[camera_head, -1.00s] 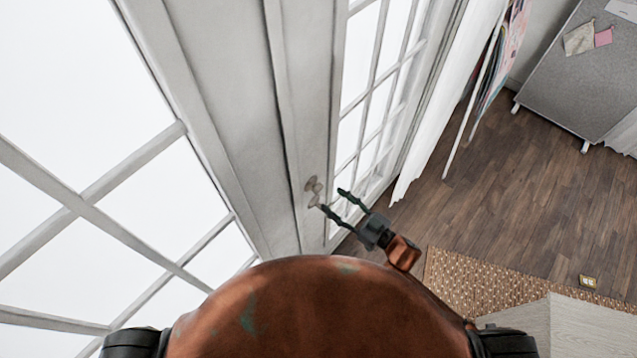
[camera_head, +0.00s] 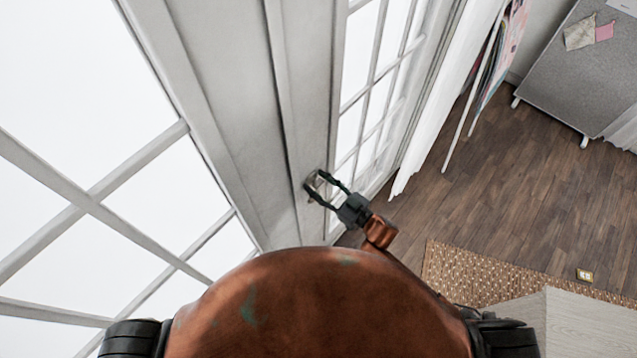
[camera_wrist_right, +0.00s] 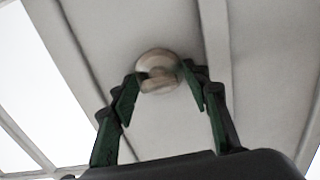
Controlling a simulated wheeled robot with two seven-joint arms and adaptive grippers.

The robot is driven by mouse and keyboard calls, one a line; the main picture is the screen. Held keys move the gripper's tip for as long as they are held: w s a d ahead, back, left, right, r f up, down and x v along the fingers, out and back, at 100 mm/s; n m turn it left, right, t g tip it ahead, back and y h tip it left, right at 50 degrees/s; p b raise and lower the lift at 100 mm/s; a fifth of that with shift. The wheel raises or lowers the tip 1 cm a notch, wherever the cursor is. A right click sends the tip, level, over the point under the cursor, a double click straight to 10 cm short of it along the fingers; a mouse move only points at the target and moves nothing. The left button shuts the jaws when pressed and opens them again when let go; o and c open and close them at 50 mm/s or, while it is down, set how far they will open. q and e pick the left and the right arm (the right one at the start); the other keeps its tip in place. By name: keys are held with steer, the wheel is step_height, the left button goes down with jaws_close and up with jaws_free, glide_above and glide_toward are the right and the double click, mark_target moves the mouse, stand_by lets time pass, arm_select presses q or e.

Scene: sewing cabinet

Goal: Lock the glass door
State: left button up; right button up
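The white glass door (camera_head: 240,110) with paned windows fills the left and middle of the head view. A small round metal lock knob (camera_wrist_right: 157,70) sits on its frame, seen in the wrist view. My right gripper (camera_head: 313,186) is at the knob in the head view, its fingers around it and partly hiding it. In the wrist view the fingertips of the right gripper (camera_wrist_right: 160,90) are apart, one on each side of the knob. A gap shows on at least the right side; contact on the left is unclear. My left gripper is out of view.
White curtains (camera_head: 440,110) hang right of the door. A grey board (camera_head: 570,85) stands at the upper right. A woven rug (camera_head: 465,275) and pale wooden surface (camera_head: 575,325) lie at the lower right. The wooden floor (camera_head: 500,185) between is clear.

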steer(key=c, duration=1)
steer(key=shift+o, duration=0.2)
steer(key=n+b, duration=0.1)
steer(key=n, duration=0.3)
steer(key=n+b, duration=0.1)
steer(key=n, duration=0.3)
steer(key=shift+f+n+b, duration=0.1)
steer(key=shift+n+b, duration=0.2)
steer(key=n+b, duration=0.2)
steer(key=n, duration=0.2)
steer(key=shift+f, duration=0.1)
steer(key=n+b, duration=0.2)
steer(key=n, duration=0.3)
steer(key=shift+s, duration=0.1)
steer(key=shift+n, duration=0.3)
